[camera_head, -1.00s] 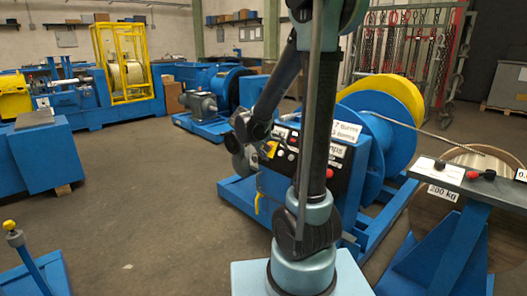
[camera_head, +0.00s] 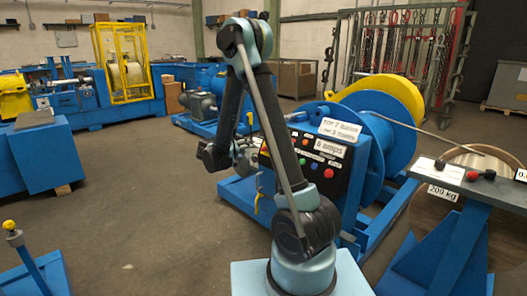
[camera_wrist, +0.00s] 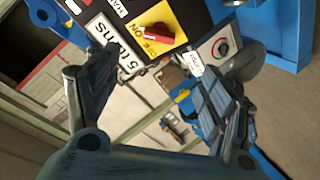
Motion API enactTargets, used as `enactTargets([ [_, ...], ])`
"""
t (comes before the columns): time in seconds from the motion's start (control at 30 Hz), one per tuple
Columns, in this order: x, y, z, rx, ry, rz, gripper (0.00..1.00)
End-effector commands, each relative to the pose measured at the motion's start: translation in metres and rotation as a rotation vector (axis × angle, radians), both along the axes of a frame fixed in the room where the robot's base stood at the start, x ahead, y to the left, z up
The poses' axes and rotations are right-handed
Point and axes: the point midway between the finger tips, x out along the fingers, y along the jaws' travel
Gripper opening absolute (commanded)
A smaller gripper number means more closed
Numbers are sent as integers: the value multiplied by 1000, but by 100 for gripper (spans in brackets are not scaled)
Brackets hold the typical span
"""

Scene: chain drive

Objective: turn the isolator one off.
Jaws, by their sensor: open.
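The wrist view shows a red rotary handle (camera_wrist: 160,34) on a yellow plate (camera_wrist: 178,20) marked ON and OFF, on a dark control panel. I take it for the isolator; its number is not readable, and I cannot tell which mark it points to. My gripper (camera_wrist: 142,88) is open and empty in the wrist view, its fingers apart below the handle and not visibly touching it. In the head view, the control panel (camera_head: 325,172) is on the blue machine, and my arm hides part of its left side, with my gripper mostly obscured there.
A "5 turns" label (camera_wrist: 118,47) and a white-plated round control (camera_wrist: 221,47) flank the handle. In the head view, a blue reel (camera_head: 392,135) stands behind the panel, and a blue stand with a small control shelf (camera_head: 470,181) is at right. The floor (camera_head: 130,210) at left is open.

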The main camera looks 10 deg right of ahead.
Motion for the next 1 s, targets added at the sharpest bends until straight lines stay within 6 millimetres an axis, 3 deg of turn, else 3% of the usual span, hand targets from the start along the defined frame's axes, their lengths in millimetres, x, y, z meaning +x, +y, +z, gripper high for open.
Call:
enactTargets([
  [1.0,107,-106,-47,1,0,-2,74],
])
